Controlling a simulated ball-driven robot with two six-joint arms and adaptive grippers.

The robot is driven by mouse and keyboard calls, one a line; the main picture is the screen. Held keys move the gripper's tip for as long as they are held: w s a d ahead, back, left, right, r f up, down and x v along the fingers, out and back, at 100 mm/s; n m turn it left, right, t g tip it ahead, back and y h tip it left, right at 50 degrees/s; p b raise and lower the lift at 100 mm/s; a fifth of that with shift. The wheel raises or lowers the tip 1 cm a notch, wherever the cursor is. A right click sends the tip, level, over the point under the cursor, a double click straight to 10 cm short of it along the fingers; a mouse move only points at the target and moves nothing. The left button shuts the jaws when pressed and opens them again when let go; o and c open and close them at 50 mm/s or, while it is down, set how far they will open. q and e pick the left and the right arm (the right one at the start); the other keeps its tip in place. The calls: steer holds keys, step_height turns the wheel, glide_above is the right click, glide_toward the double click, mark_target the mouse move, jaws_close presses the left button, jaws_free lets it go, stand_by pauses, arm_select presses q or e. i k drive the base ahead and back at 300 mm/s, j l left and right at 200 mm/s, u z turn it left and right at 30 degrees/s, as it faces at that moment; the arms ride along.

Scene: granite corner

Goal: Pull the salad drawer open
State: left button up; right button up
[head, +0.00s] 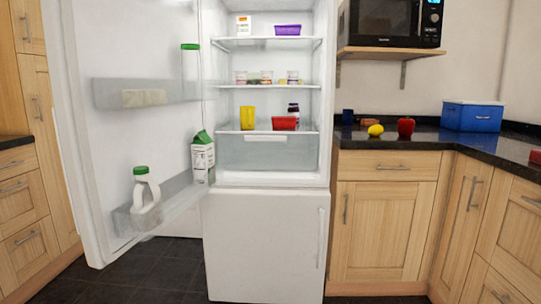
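The salad drawer (266,156) is a clear grey bin at the bottom of the fridge compartment, with a pale handle strip (265,138) along its top front. Its front looks flush under the lowest shelf, so it appears shut. The fridge (263,238) stands upright with its upper door (140,45) swung wide open to the left. Neither of my grippers shows in the head view.
The open door holds a milk jug (146,190), a carton (202,158) and a bottle (190,61). A yellow cup (248,117) and red container (284,123) stand on the shelf above the drawer. A granite counter (390,139) lies right; dark floor shows in front.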

mark_target(252, 138)
steer(key=i+u, duration=0.35)
steer(key=i, duration=0.35)
steer(key=i+l+u, duration=0.15)
steer(key=i+u, duration=0.15)
steer(key=i, duration=0.35)
